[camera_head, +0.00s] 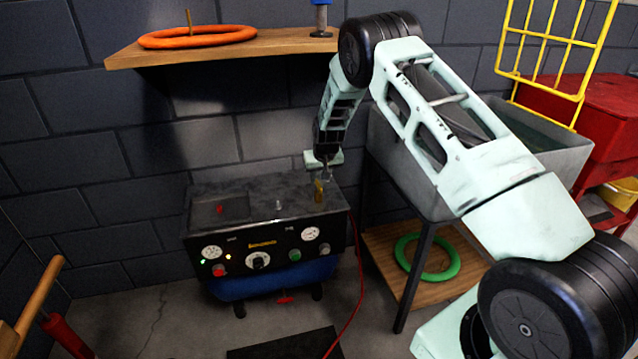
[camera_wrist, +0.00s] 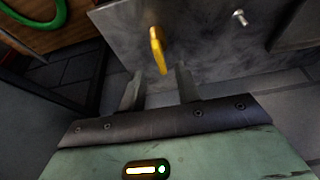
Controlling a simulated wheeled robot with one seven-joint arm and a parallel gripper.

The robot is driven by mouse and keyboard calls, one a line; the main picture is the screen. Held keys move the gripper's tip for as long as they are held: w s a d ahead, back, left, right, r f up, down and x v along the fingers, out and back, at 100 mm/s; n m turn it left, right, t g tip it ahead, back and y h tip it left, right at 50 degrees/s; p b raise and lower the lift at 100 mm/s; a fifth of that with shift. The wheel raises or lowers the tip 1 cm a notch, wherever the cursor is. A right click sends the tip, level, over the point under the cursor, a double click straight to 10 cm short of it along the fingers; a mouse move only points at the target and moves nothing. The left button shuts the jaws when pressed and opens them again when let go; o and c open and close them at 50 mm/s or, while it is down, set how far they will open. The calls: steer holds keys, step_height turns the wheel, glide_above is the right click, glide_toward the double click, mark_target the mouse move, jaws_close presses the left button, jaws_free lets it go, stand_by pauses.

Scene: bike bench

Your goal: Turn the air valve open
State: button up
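The air valve shows as a yellow lever (camera_head: 319,191) at the right end of the dark compressor box's top (camera_head: 240,190). In the wrist view the yellow lever (camera_wrist: 157,48) points toward my gripper, its lower tip level with the gap between the fingertips. My gripper (camera_head: 325,176) is just above the lever, at the box's right side. In the wrist view my gripper (camera_wrist: 160,74) is open, with one finger to each side of the lever's tip. No finger visibly touches it. The head view shows the fingers only small.
The box's front has gauges (camera_head: 310,233) and knobs; a silver bolt (camera_wrist: 239,18) stands near the lever. A red hose (camera_head: 359,290) hangs at its right. A grey sink (camera_head: 395,160) stands close on the right. A wooden shelf (camera_head: 230,48) holds an orange ring (camera_head: 197,37) above.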

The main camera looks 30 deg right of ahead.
mark_target(319, 184)
steer(key=shift+x, duration=1.8)
jaws_close()
